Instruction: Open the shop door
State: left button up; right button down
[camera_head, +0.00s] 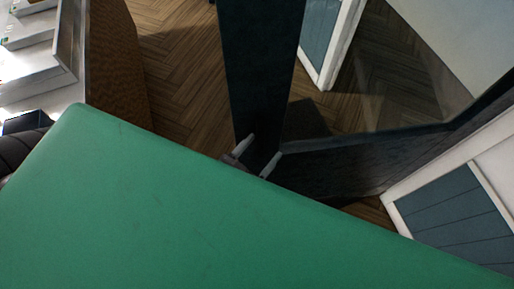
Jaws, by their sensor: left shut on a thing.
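The shop door (262,60) has a dark frame around a large glass pane, in the upper middle and right of the head view. My left gripper (262,152) is at the lower part of its dark upright. Its two pale fingertips stand on either side of dark door material, shut on the door. A large green surface in front hides the wrist and most of the left arm; I cannot tell whether a handle is between the fingers. My right gripper is not in view.
The large flat green surface (150,210) fills the foreground. A brown-sided counter (118,70) stands at the upper left. White-framed blue-grey panelling (455,210) is at the lower right. Herringbone wood floor (185,75) shows clear between counter and door, and through the glass.

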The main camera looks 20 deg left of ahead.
pick_arm(q)
jog(key=shift+d+r, duration=0.2)
jog(key=shift+r, duration=0.1)
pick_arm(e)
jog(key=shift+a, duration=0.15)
